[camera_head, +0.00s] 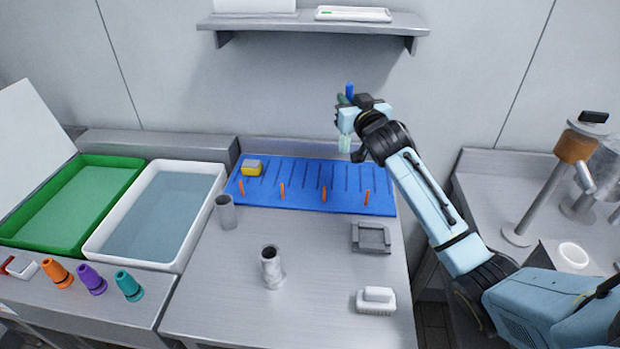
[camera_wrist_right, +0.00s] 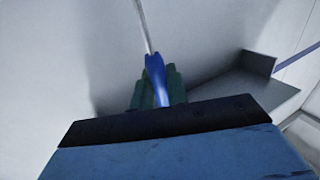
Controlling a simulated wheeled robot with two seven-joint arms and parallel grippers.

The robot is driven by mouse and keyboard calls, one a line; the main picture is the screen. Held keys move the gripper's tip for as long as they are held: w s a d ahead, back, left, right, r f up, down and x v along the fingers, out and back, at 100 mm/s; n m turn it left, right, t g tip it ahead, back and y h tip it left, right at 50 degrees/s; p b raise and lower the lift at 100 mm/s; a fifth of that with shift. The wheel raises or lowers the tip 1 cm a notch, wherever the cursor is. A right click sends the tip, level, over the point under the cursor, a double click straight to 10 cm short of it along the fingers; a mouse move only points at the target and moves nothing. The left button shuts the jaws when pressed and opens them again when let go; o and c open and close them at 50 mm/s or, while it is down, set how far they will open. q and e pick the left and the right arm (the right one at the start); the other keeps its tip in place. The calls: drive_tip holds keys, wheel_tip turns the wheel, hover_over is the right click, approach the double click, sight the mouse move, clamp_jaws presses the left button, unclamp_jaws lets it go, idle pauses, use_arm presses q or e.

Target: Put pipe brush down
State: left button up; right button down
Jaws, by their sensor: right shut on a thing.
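The pipe brush (camera_head: 349,91) shows as a short blue handle at my right gripper (camera_head: 346,101), high over the back edge of the blue mat (camera_head: 296,203). In the right wrist view the brush's blue handle (camera_wrist_right: 157,78) has a thin pale rod running up from it. Dark green ribbed pads of my right gripper (camera_wrist_right: 158,88) are against the handle, and the gripper is shut on it. A pale greenish piece hangs under the gripper in the head view; I cannot tell whether it is part of the brush. My left gripper is not in view.
The mat has several orange pegs and a yellow-grey sponge (camera_head: 251,167). Grey cylinders (camera_head: 226,211) and (camera_head: 271,267), a grey square tray (camera_head: 371,237) and a white scrub brush (camera_head: 376,300) stand on the table. A white water basin (camera_head: 213,181) and green basin (camera_head: 136,163) are left.

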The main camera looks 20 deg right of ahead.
sight(347, 138)
wheel_tip(347, 138, down, 6)
drive_tip(key=shift+f+b, duration=0.1)
drive_tip(key=shift+b, duration=0.3)
wheel_tip(347, 138, down, 4)
drive_tip(key=shift+r+b, duration=0.1)
drive_tip(key=shift+b, duration=0.25)
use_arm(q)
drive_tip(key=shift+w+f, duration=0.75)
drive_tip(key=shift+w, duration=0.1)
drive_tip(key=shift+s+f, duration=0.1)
use_arm(e)
drive_tip(key=c, duration=1.4)
unclamp_jaws()
drive_tip(key=shift+s+r, duration=0.1)
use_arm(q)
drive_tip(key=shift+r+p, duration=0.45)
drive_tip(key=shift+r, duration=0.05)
use_arm(e)
drive_tip(key=s, duration=0.4)
drive_tip(key=s+a, duration=0.1)
drive_tip(key=s, duration=0.3)
drive_tip(key=s+a, duration=0.1)
drive_tip(key=s, duration=0.2)
drive_tip(key=shift+s, duration=0.4)
